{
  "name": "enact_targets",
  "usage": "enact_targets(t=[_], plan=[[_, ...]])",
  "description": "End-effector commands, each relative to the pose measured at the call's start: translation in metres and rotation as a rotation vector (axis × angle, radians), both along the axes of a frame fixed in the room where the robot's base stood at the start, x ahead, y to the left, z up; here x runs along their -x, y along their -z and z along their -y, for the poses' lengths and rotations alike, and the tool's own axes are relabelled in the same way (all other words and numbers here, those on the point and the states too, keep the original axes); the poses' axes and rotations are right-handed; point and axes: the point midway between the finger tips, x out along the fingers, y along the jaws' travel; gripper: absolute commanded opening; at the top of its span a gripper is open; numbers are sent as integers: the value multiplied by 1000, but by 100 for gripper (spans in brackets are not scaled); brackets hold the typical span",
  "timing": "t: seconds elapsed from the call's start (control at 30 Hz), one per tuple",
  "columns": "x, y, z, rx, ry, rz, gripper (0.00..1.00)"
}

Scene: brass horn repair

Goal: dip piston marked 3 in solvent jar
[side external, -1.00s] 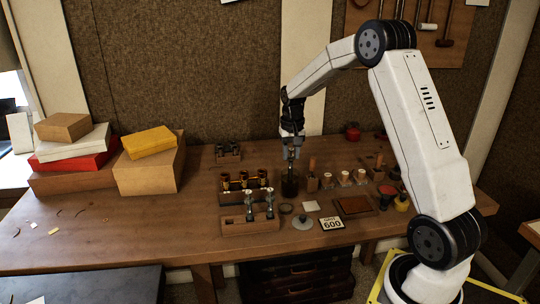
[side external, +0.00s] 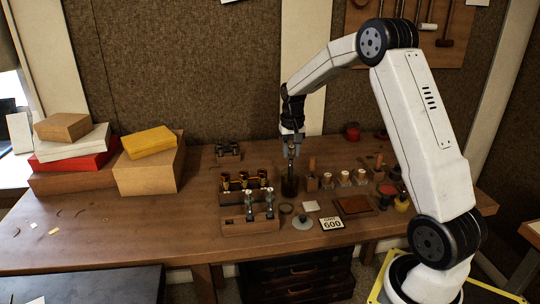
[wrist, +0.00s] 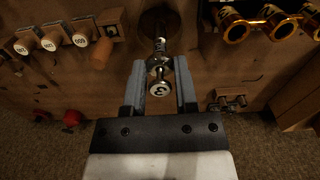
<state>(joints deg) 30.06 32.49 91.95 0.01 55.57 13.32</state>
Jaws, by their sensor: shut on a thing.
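The piston hangs upright between the two fingers. The dark solvent jar (side external: 289,188) stands on the bench directly below my gripper. In the wrist view the jar (wrist: 155,20) shows as a dark round shape around the piston's far end. I cannot tell whether the piston's lower end is inside the jar. Two other silver pistons (side external: 269,204) stand in a wooden rack (side external: 238,227) at the front left.
Brass-rimmed cylinders (side external: 244,179) stand in a block left of the jar. Wooden blocks with white-topped pegs (side external: 344,176) stand close on its right. The left of the bench is mostly clear beside stacked boxes (side external: 150,165).

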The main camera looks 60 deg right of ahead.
Motion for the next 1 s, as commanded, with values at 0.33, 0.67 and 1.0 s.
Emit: enact_targets(t=[0.33, 0.67, 1.0], plan=[[0, 0, 0, 0, 0, 0, 0], [0, -8, 0, 1, 0, 1, 0], [0, -22, 0, 1, 0, 1, 0]])
